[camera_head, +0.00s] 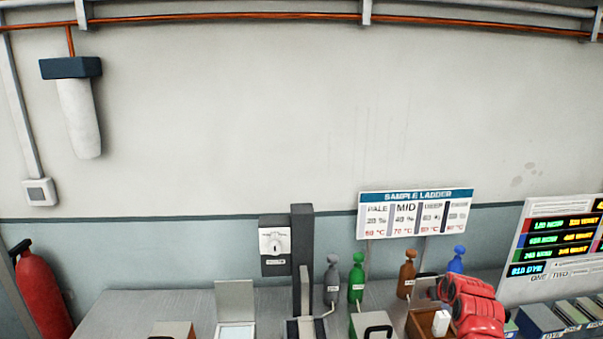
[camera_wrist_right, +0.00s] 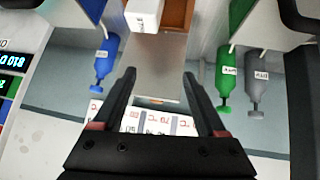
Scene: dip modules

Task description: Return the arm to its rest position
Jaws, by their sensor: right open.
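My right arm (camera_head: 470,302), with red links, comes in at the lower right of the head view, over the right part of the bench. In the right wrist view my right gripper (camera_wrist_right: 159,74) is open, with nothing between its two dark fingers. Beyond the fingertips a white block (camera_wrist_right: 143,14) shows at or in a brown box (camera_wrist_right: 178,18), apart from the fingers. The head view also shows the white block (camera_head: 441,322) and the brown box (camera_head: 420,325) close to the arm. My left arm and gripper are not in view.
Grey (camera_head: 332,280), green (camera_head: 356,279), brown (camera_head: 406,276) and blue (camera_head: 456,261) bottles stand along the back of the bench (camera_head: 140,305). A sample ladder sign (camera_head: 415,212) hangs behind. A display board (camera_head: 555,250) is at right. A fire extinguisher (camera_head: 42,290) stands at left.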

